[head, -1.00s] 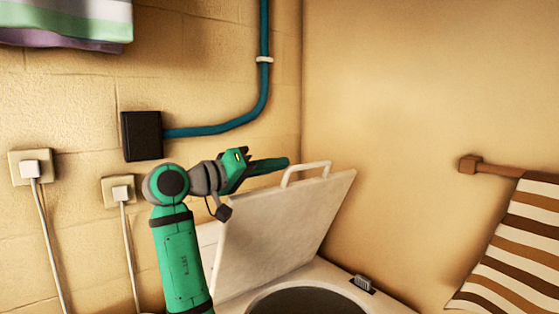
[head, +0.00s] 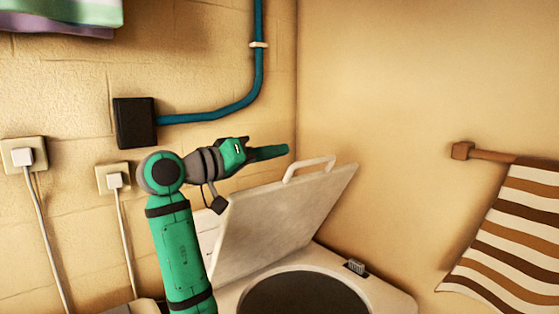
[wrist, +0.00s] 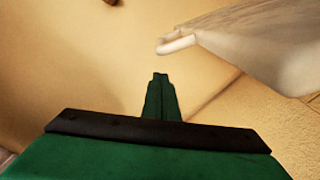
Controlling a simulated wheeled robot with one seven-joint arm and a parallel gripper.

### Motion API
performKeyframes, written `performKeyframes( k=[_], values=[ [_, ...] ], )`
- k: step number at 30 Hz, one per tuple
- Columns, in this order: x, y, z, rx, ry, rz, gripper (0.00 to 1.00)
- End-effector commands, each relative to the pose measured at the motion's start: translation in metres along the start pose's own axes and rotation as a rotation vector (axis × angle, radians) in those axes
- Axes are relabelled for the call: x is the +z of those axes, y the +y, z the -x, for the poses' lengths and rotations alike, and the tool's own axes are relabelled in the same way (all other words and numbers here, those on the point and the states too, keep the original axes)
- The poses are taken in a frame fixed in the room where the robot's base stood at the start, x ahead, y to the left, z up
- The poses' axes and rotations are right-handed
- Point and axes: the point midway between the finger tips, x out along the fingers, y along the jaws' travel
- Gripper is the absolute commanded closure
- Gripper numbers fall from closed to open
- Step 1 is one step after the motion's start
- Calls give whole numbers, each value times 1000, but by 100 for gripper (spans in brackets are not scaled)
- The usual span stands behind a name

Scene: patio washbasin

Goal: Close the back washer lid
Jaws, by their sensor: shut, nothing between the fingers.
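The washer (head: 385,295) stands in the corner, with its round dark opening (head: 305,297) exposed. Its white lid (head: 280,220) is open and raised at a steep tilt behind the opening, with a white bar handle (head: 318,162) on its upper edge. My gripper (head: 287,150) is shut and empty. It points right, just above and left of the handle in the head view, apart from it in the picture. In the wrist view the shut fingertips (wrist: 161,76) lie below and left of the handle (wrist: 178,44), and the lid (wrist: 265,45) fills the upper right.
A black box (head: 134,122) with a blue pipe (head: 225,115) is on the left wall, above two plugged sockets (head: 115,181). A striped towel (head: 510,235) hangs from a wooden rail (head: 485,154) on the right wall. Open air lies right of the lid.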

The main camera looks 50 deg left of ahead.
Motion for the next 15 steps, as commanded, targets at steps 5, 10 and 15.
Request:
performKeyframes(
  k=[5,10,15],
  values=[
    [-14,-3,20,-2,3,0,100],
    [-13,-1,48,1,1,0,100],
    [-12,1,74,6,-2,0,100]
  ],
)
